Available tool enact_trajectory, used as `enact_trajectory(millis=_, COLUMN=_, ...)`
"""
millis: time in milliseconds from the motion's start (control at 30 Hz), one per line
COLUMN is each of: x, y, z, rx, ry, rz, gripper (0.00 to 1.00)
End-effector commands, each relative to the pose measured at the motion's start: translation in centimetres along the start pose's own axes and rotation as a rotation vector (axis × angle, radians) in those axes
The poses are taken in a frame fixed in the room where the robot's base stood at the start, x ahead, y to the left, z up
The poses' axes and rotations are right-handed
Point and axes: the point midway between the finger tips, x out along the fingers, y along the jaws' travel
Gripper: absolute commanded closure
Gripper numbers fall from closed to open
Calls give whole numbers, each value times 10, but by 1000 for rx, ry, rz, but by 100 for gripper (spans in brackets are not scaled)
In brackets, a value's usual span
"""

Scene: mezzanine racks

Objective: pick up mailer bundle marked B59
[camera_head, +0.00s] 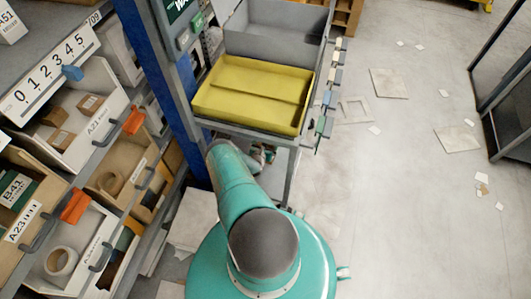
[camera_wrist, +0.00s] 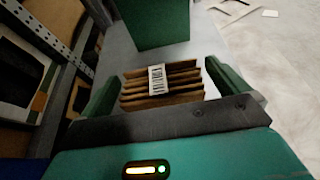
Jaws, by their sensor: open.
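A bundle of brown mailers (camera_wrist: 180,88), stacked in several layers, shows in the wrist view with a white label on it. The label's print is too small to read, so I cannot confirm B59. My gripper (camera_wrist: 163,72) is open, with one dark green finger to the left of the bundle and one to the right. Small gaps seem to show between fingers and bundle; contact is hard to tell. The bundle's lower part is hidden by my gripper's body. In the head view my gripper and the bundle are not clearly seen below the yellow tray.
A green box-like thing (camera_wrist: 155,22) stands just beyond the bundle on a grey surface. A yellow tray (camera_head: 247,117) sits on a grey cart. Racks with open bins (camera_head: 73,128) line the left. The floor (camera_head: 370,200) at right is open, with scattered papers.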

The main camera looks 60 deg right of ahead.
Motion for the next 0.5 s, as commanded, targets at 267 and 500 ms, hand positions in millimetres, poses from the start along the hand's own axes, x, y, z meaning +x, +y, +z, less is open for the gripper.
enact_trajectory(millis=267, x=0, y=0, z=0, rx=0, ry=0, rz=0, gripper=39)
enact_trajectory(millis=500, x=0, y=0, z=0, rx=0, ry=0, rz=0, gripper=51)
